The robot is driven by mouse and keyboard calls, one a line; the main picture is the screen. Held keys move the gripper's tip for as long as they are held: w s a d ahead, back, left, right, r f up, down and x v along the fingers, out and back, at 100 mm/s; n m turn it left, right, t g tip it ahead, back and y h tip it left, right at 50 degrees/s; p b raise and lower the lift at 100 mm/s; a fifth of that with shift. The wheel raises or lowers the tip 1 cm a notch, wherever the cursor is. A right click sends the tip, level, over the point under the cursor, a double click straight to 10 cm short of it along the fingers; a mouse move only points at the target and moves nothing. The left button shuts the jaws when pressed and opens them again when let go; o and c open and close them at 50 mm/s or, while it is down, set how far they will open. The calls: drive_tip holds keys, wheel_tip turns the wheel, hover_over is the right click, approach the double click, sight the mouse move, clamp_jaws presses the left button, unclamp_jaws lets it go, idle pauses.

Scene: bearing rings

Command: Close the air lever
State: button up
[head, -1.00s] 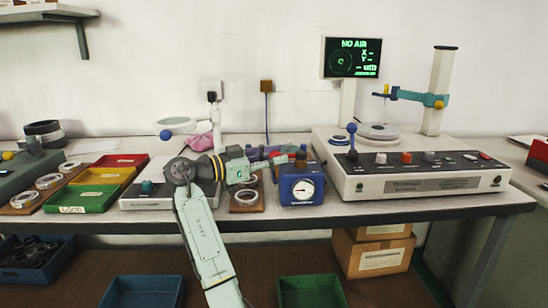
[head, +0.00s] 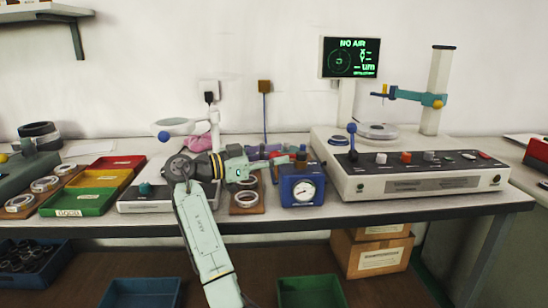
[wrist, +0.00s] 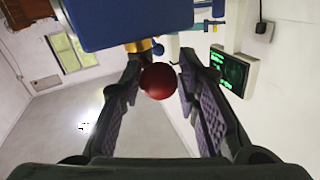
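The air lever's red ball knob (wrist: 159,81) shows in the wrist view beside a brass fitting (wrist: 139,46) under the blue regulator box (wrist: 120,18). My gripper (wrist: 161,64) is open, with one dark finger on each side of the knob and visible gaps between. In the head view the blue regulator box (head: 302,192) with its round gauge stands at the bench's front edge. My gripper (head: 283,157) reaches in from the left, just above and behind its left side. The lever's own arm is mostly hidden there. The screen (head: 350,58) reads "NO AIR".
Right of the regulator is the long white gauge unit (head: 420,184) with a blue-ball lever and knobs. A wooden board with rings (head: 247,208) lies left of it. Red, yellow and green trays (head: 80,202) are farther left. A magnifier lamp (head: 178,127) stands behind my arm.

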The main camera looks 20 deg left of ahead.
drive_tip(key=shift+o, duration=1.4)
drive_tip(key=shift+s+a, duration=0.1)
drive_tip(key=v, duration=1.1)
drive_tip(key=shift+s+a, duration=0.2)
drive_tip(key=shift+s, duration=0.15)
drive_tip(key=shift+s+a, duration=0.1)
